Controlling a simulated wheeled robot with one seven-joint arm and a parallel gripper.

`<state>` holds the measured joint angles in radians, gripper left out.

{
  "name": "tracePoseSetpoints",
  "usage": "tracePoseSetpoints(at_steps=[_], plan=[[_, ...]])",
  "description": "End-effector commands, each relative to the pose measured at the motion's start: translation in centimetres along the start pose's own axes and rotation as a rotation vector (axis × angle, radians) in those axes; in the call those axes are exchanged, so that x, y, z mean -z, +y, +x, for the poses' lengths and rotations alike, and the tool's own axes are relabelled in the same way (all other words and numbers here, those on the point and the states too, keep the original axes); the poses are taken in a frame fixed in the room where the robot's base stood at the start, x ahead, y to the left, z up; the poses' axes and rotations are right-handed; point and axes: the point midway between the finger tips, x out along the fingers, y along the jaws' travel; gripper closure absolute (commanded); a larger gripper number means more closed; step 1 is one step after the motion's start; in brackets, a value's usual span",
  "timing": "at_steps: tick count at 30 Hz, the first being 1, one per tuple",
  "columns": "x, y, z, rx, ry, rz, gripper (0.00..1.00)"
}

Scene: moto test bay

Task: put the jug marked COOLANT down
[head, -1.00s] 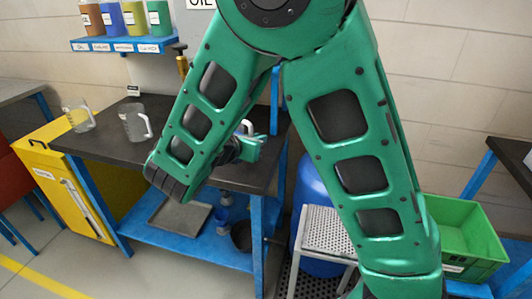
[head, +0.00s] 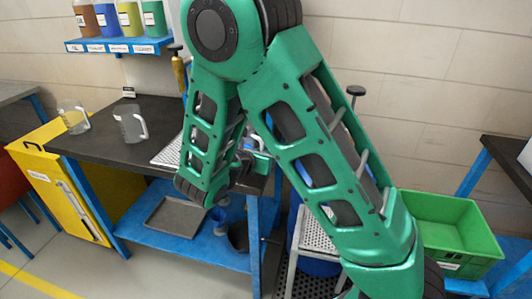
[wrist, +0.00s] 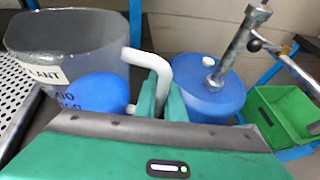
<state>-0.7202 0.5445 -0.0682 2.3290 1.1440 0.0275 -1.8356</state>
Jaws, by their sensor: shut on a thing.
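The jug marked COOLANT (wrist: 85,45) fills the upper left of the wrist view. It is clear, with blue liquid inside, a white handle (wrist: 148,58) and a label of which "LANT" shows. My gripper (wrist: 162,97) is shut on the handle, its green fingers on either side. In the head view my gripper (head: 262,163) is at the right end of the dark bench (head: 100,150), and my arm hides most of the jug. I cannot tell whether the jug's base touches the bench.
Two other clear jugs (head: 73,117) (head: 131,122) stand on the bench's left part. A perforated metal plate (head: 170,152) lies mid-bench, left of the held jug. A blue drum (wrist: 208,85) with a metal pump (wrist: 238,45) and a green crate (head: 455,235) are to the right.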

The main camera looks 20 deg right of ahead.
Motion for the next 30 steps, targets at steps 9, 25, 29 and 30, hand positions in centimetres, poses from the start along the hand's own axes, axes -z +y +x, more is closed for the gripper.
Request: tracePoseSetpoints(at_steps=[9, 25, 29, 30], plan=[[0.1, 0.0, 0.0, -0.001, 0.000, 0.000, 0.74], [0.0, 0.1, -2.0, -0.004, 0.001, -0.001, 0.72], [0.0, 0.2, -4.6, -0.007, 0.001, -0.001, 0.72], [0.0, 0.1, -5.4, -0.006, 0.001, 0.000, 0.72]])
